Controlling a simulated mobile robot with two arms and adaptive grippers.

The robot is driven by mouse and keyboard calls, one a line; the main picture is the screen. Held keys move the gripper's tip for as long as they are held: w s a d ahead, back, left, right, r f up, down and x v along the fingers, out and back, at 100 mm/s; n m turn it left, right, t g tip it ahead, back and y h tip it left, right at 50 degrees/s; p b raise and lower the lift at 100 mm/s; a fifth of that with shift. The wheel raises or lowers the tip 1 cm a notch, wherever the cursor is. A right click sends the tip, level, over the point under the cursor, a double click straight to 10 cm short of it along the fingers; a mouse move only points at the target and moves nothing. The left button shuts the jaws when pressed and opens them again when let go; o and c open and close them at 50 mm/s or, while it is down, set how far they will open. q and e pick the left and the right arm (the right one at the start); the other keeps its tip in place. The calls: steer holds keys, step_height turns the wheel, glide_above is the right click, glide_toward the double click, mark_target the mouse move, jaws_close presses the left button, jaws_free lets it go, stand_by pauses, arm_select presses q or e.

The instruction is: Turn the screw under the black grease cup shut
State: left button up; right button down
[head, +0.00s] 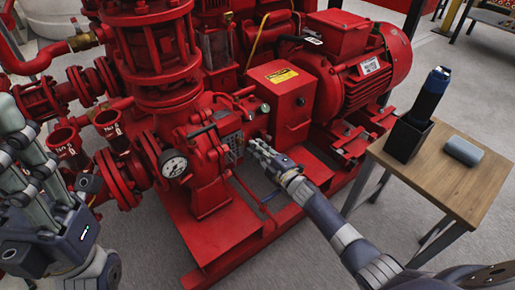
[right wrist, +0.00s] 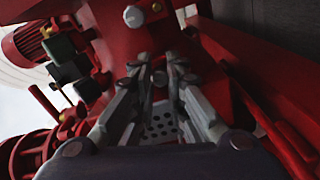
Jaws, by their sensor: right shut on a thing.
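My right gripper (head: 262,150) reaches in from the lower right to the red pump housing (head: 208,160), between the pump and the motor. In the right wrist view its two grey fingers (right wrist: 159,68) are closed in around a small grey screw head (right wrist: 160,78), which shows between the fingertips. The black grease cup cannot be picked out for sure; dark blocks (right wrist: 68,72) show left of the fingers in that view. My left gripper (head: 25,150) is at the left edge of the head view, with its fingers apart and empty, away from the pump's middle.
A pressure gauge (head: 173,164) sits on the pump front, near a black-handled lever (head: 203,131). The red motor (head: 365,65) is behind my right arm.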

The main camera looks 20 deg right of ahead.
steer(key=c, duration=1.6)
jaws_free()
steer(key=shift+w+d, duration=0.1)
steer(key=shift+d, duration=0.25)
steer(key=shift+o, duration=0.2)
steer(key=shift+a, duration=0.1)
steer(key=v, duration=1.2)
